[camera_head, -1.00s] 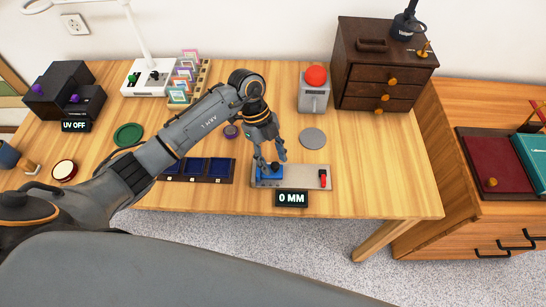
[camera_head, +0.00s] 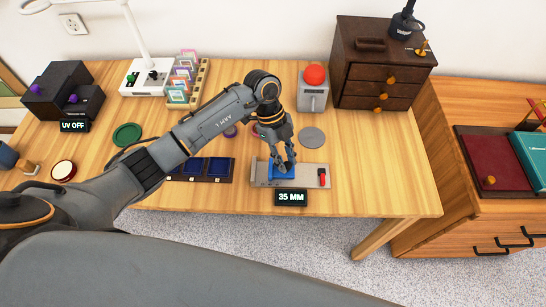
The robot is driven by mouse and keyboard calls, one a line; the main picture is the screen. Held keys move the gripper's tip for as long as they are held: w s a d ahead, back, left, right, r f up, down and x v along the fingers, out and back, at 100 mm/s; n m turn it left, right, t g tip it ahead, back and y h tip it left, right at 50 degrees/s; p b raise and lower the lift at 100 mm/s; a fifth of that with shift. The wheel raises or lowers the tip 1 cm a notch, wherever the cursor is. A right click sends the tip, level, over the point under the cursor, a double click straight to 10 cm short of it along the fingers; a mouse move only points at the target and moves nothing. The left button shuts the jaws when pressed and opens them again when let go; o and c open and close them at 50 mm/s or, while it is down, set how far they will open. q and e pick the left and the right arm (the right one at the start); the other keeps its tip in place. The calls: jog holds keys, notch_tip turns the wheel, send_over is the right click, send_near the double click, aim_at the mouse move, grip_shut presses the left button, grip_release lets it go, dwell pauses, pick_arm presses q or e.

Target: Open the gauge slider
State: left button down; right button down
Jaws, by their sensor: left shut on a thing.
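The gauge (camera_head: 311,176) is a grey plate near the table's front edge, with a red part (camera_head: 322,179) at its right end. Its blue slider (camera_head: 283,172) sits left of the middle of the plate, with bare plate on its left. The display (camera_head: 291,197) in front reads 35 MM. My left gripper (camera_head: 284,168) reaches down from above and is shut on the slider, whose top is partly hidden by the fingers. My right gripper is not in view.
A tray with dark blue compartments (camera_head: 219,169) lies just left of the gauge. Behind stand a grey box with a red button (camera_head: 314,76) and a dark drawer cabinet (camera_head: 361,96). A grey disc (camera_head: 312,138) lies flat behind the gauge. The table right of the gauge is clear.

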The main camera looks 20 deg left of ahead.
pick_arm(q)
jog(key=d, duration=0.2)
jog(key=w+d, duration=0.1)
jog(key=shift+d, duration=0.4)
jog(key=shift+a, duration=0.1)
jog(key=c, duration=1.1)
grip_release()
jog(key=shift+c, duration=0.2)
jog(key=v, duration=1.2)
